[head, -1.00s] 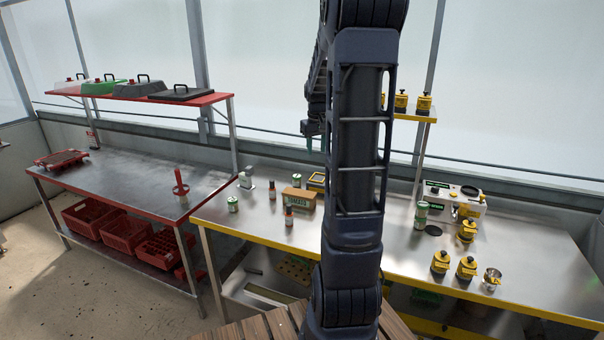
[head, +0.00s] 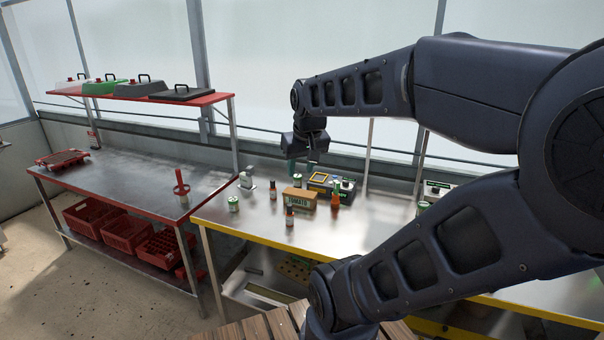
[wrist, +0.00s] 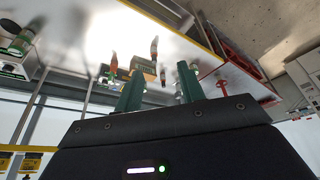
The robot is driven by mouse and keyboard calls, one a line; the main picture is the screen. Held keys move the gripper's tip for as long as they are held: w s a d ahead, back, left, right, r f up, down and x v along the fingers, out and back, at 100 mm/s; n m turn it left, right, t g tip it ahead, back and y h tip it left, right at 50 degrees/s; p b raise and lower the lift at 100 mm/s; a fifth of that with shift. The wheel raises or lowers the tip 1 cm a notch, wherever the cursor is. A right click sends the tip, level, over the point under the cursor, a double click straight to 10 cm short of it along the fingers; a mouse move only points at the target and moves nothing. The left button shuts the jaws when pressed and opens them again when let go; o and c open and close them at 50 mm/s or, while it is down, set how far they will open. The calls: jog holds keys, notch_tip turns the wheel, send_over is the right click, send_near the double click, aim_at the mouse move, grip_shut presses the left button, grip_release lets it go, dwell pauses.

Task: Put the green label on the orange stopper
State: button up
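My gripper (head: 302,162) hangs over the yellow-edged bench, above and behind the brown tomato box. Its two green fingers stand apart with nothing between them in the wrist view (wrist: 160,72). The tomato box (head: 300,200) bears a green label-like patch with lettering. I cannot tell for sure which items are the green label and the orange stopper.
Small brown bottles stand by the box, one in front (head: 289,217) and one left (head: 273,191). A green-and-white can (head: 233,203) stands near the left end.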

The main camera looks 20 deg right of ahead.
jog(key=shift+s+a+f, duration=0.2)
jog(key=shift+s+a, duration=0.05)
jog(key=shift+s, duration=0.4)
jog(key=shift+s+a+f, duration=0.15)
jog(key=shift+s+a, duration=0.05)
jog(key=shift+s, duration=0.45)
dwell(0.4)
